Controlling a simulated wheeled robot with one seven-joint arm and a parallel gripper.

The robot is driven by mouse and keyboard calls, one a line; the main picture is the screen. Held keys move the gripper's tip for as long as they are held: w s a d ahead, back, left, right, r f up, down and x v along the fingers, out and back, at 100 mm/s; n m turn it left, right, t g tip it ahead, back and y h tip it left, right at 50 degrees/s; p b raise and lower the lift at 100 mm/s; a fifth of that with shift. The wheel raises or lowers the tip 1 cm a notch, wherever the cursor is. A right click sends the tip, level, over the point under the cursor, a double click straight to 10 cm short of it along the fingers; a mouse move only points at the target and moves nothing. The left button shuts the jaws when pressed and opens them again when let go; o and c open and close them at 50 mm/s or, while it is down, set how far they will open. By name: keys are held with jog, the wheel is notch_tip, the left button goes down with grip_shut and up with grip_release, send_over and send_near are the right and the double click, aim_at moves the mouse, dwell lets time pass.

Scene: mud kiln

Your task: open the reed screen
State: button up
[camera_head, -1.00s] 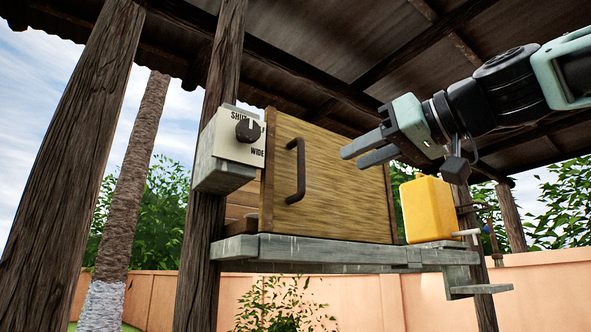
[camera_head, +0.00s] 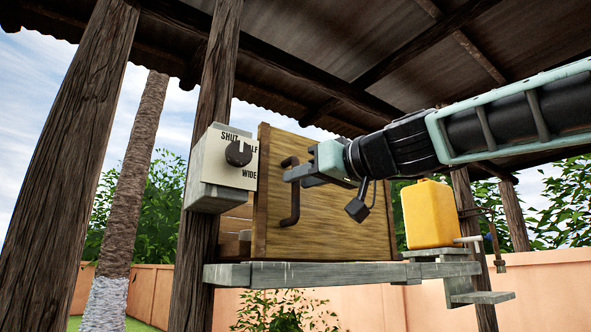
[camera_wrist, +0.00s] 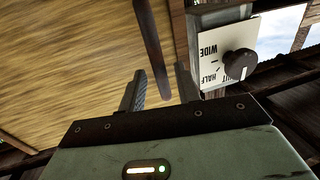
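The reed screen (camera_head: 345,220) is a yellowish reed panel in a wooden frame, upright on a grey shelf. It also fills the upper left of the wrist view (camera_wrist: 65,60). A dark brown bar handle (camera_head: 295,208) stands upright near its left edge. My gripper (camera_head: 288,172) is at the upper part of this handle. In the wrist view the handle (camera_wrist: 152,45) runs down between the two spread fingers (camera_wrist: 160,82), with visible gaps on both sides. The fingers appear open around the bar, not clamped on it.
A dial box (camera_head: 222,170) marked SHUT, HALF and WIDE is fixed to the post (camera_head: 215,80) left of the screen. A yellow canister (camera_head: 428,215) stands on the grey shelf (camera_head: 330,275) at right. A low roof is above.

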jog(key=shift+p+x, duration=0.3)
jog(key=shift+x, duration=0.95)
grip_shut()
jog(key=shift+d, duration=0.1)
jog(key=b, duration=0.5)
send_near(344, 200)
jog(key=x, duration=0.5)
jog(key=w+d+p, duration=0.5)
jog(key=w+d, duration=0.1)
jog(key=d, duration=0.3)
jog(key=w+d+p, duration=0.4)
jog(key=w+d, duration=0.2)
jog(key=d, duration=0.3)
jog(key=shift+w+r+p, duration=0.2)
jog(key=shift+p, duration=0.2)
